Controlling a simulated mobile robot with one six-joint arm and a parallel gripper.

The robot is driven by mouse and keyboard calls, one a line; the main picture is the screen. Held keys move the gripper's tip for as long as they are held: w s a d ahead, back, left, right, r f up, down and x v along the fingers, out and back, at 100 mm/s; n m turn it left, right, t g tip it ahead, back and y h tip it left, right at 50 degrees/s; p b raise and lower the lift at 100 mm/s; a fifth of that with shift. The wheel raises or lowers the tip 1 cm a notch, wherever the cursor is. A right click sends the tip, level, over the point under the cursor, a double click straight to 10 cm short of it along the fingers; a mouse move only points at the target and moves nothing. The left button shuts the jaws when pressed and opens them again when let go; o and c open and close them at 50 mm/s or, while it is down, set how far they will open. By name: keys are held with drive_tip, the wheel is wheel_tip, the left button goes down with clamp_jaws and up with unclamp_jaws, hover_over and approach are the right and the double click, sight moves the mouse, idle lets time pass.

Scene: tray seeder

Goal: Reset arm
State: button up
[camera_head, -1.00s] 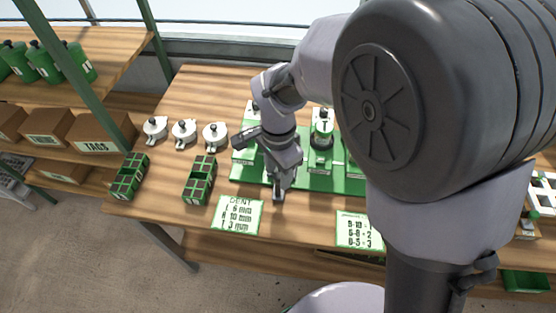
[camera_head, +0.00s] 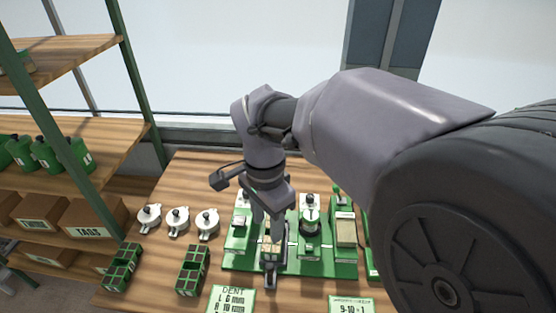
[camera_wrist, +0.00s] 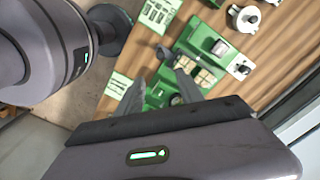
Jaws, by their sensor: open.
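My gripper (camera_head: 268,232) hangs from my arm above the green seeder board (camera_head: 315,267) on the wooden bench. In the wrist view my gripper (camera_wrist: 172,62) has its two fingers spread apart, with nothing between them. Beyond the fingertips in that view lies part of the green board with a tan seed tray (camera_wrist: 203,77). In the head view my gripper covers part of this board, so contact cannot be told.
White round-lidded items (camera_head: 178,220) stand in a row at the left of the bench, with green cell trays (camera_head: 192,270) in front. White printed cards (camera_head: 231,300) lie near the front edge. A shelf (camera_head: 75,143) with green bottles stands at left.

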drive_tip(key=s+d+f+n+t+y+b, duration=0.1)
drive_tip(key=s+d+n+t+y+b, duration=0.1)
drive_tip(key=s+d+n+t+b, duration=0.2)
drive_tip(key=s+d+t+b, duration=0.1)
drive_tip(key=s+d+b, duration=0.2)
drive_tip(key=s+d, duration=0.5)
drive_tip(key=shift+s+d+n+t, duration=0.3)
drive_tip(key=shift+s+d+t, duration=0.1)
drive_tip(key=shift+d, duration=1.7)
